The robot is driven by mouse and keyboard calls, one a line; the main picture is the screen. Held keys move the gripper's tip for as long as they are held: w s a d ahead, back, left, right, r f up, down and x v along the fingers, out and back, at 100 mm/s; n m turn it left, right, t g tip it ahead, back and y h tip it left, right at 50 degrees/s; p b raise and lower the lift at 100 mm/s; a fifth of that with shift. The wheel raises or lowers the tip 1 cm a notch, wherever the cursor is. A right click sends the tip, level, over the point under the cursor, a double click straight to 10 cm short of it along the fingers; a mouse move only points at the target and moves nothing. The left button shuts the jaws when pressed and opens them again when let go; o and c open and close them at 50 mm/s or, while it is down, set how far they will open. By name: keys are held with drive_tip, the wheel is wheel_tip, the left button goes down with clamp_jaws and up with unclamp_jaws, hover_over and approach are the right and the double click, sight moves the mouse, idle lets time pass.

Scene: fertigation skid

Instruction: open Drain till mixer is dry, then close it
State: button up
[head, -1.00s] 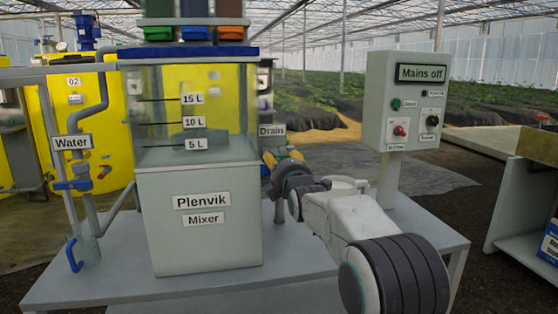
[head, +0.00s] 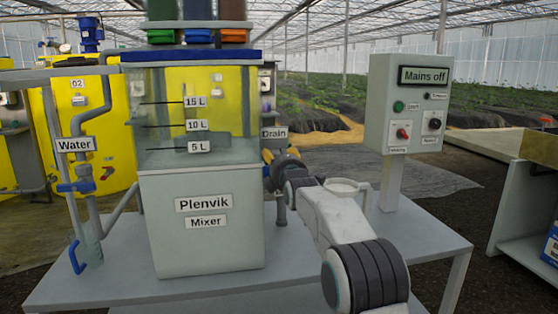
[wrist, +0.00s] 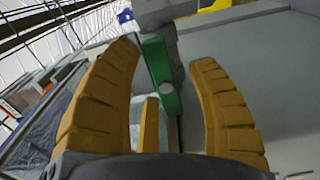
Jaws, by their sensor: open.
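The Plenvik mixer (head: 201,235) stands on the bench, with a clear upper part marked 5 L, 10 L and 15 L. I cannot clearly tell its liquid level. The Drain label (head: 274,133) hangs at its right side. In the wrist view a green lever (wrist: 163,78) lies between the yellow fingers of my gripper (wrist: 165,85). The fingers are open, with gaps showing beside the lever. In the head view my gripper (head: 272,158) is just below the Drain label, and my arm hides the drain valve.
A control box (head: 408,105) reading "Mains off" stands right of my arm on the bench (head: 310,262). The Water pipe with a blue valve (head: 76,186) is left of the mixer. A yellow tank (head: 95,140) stands behind.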

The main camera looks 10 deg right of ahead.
drive_tip(key=shift+o, duration=0.3)
clamp_jaws()
drive_tip(key=shift+r+m, duration=0.1)
drive_tip(key=shift+m, duration=0.3)
drive_tip(key=m, duration=0.4)
drive_tip(key=shift+d, duration=0.1)
drive_tip(key=m, duration=0.4)
drive_tip(key=shift+d+m+p, duration=0.1)
drive_tip(key=shift+m+p, duration=0.2)
drive_tip(key=shift+p, duration=0.05)
drive_tip(key=m, duration=0.4)
drive_tip(key=shift+f+m, duration=0.2)
drive_tip(key=shift+m, duration=2.2)
